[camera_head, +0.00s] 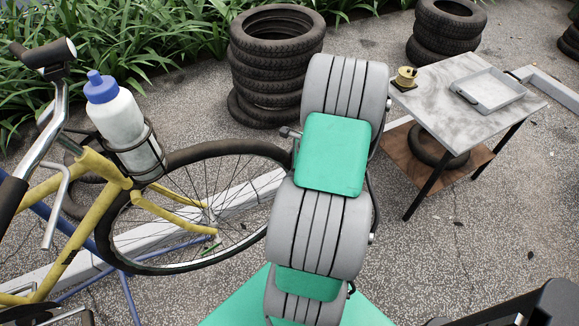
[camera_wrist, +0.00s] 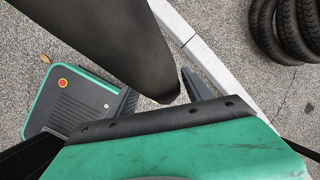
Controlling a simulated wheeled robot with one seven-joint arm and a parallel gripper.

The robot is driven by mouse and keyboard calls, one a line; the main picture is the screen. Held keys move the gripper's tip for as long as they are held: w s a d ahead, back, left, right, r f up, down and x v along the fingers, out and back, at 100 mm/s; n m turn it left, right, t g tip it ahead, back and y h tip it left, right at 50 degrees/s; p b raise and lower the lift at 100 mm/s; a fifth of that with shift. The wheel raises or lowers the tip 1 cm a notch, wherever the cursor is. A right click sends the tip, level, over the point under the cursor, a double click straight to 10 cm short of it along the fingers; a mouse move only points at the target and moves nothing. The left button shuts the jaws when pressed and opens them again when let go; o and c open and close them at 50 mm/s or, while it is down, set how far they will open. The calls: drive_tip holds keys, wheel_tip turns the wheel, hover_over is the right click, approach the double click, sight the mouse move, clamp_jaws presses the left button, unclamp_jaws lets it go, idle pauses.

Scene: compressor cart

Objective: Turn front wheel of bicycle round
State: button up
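The yellow bicycle stands at the left in the head view, and its front wheel (camera_head: 136,270), with a black tyre and thin spokes, reaches right to my arm. Its right edge comes close to the arm's grey and green links, which hide my gripper there. In the wrist view a broad dark tapered shape, which looks like the tyre (camera_wrist: 110,38) close up, comes down from the top left. My gripper (camera_wrist: 162,95) appears open, with a dark finger on either side of the tyre's lower end. Whether either finger touches the tyre is hard to tell.
A stack of tyres (camera_head: 270,75) stands behind the wheel, with another (camera_head: 440,35) at the back right. A small table (camera_head: 450,90) holds a grey tray (camera_head: 490,90) and a brass-coloured object (camera_head: 405,78). A white bottle (camera_head: 122,122) sits on the bicycle frame.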

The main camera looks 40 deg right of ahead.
clamp_jaws()
idle(0.4)
idle(0.4)
